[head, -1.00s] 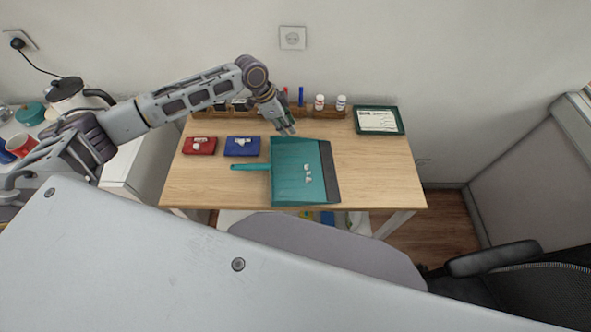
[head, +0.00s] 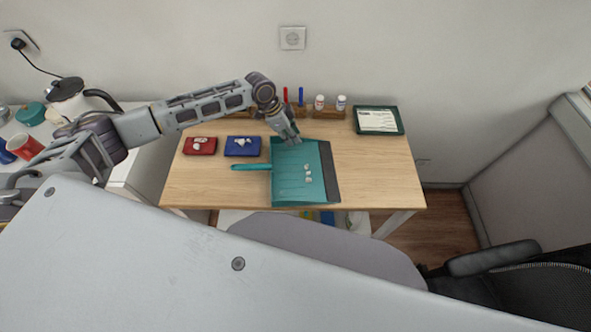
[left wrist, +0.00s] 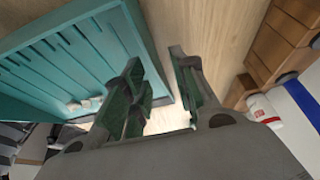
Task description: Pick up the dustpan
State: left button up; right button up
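The teal dustpan (head: 290,185) lies flat on the wooden table, its handle (head: 250,167) pointing left and its dark lip (head: 329,172) on the right. A few small white pieces (head: 308,173) lie in it. My left gripper (head: 295,141) is at the dustpan's far edge. In the left wrist view the gripper (left wrist: 155,58) is open, with one side over the dustpan (left wrist: 65,55) and the other outside its wall, over the wood. I cannot tell whether the fingers touch the wall. My right gripper is not in view.
The table (head: 385,170) has bare wood to the right. A red box (head: 200,146) and a blue box (head: 242,147) sit left of the dustpan. Behind are a wooden rack with white bottles (head: 341,103) and a green tray (head: 391,121). A chair (head: 495,258) stands front right.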

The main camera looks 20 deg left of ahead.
pick_arm(q)
grip_shut()
jog(key=shift+r, duration=0.1)
dwell(0.5)
notch_tip(320, 180, up, 10)
dwell(1.0)
